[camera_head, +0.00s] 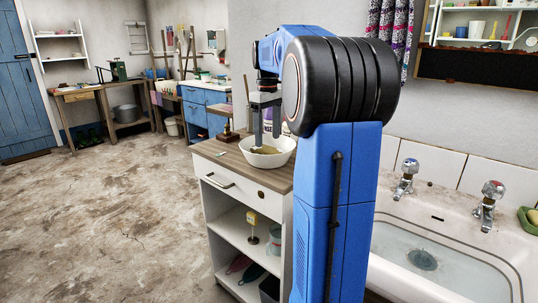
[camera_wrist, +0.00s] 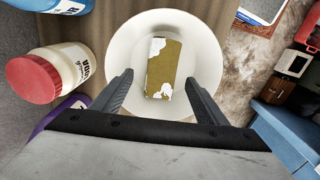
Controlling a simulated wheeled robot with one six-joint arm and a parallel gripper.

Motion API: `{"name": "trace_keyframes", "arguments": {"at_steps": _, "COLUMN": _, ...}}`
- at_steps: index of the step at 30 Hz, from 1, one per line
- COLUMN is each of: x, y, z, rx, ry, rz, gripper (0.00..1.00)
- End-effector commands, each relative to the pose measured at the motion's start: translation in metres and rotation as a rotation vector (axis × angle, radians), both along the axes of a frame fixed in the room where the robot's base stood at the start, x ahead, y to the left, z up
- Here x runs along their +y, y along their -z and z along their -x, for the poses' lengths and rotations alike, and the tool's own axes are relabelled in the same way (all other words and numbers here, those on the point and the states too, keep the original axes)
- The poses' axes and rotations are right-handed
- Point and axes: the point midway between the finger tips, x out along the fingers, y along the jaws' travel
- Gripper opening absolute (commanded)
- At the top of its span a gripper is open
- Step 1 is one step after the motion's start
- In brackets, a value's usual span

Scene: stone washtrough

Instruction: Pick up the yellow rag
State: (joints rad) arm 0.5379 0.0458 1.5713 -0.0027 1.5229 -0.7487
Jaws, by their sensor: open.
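A mustard-yellow rag (camera_wrist: 165,70) with white patches lies in a round white bowl (camera_wrist: 120,45) in the wrist view. It looks like a folded rectangle. In the head view the white bowl (camera_head: 284,156) stands on the wooden top of a small cabinet, with a bit of the yellow rag (camera_head: 266,150) showing inside. My gripper (camera_wrist: 159,82) is open, its two fingers on either side of the rag's near part and over the bowl. In the head view my gripper (camera_head: 266,132) points down at the bowl. I cannot tell whether the fingertips touch the bowl or rag.
A white jar with a red lid (camera_wrist: 55,75) is close left of the bowl in the wrist view, near blue and purple containers. The white cabinet (camera_head: 232,192) has open shelves below. A sink (camera_head: 440,240) with two taps is to the right. Floor at left is open.

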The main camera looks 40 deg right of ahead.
Motion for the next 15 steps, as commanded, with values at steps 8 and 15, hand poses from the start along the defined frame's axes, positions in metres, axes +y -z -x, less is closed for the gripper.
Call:
{"name": "trace_keyframes", "arguments": {"at_steps": 8, "x": 0.0, "y": 0.022, "z": 0.003, "rx": 0.001, "ry": 0.0, "rz": -0.001, "gripper": 0.67}}
{"name": "trace_keyframes", "arguments": {"at_steps": 15, "x": 0.0, "y": 0.05, "z": 0.004, "rx": 0.0, "ry": 0.0, "rz": -0.001, "gripper": 0.67}}
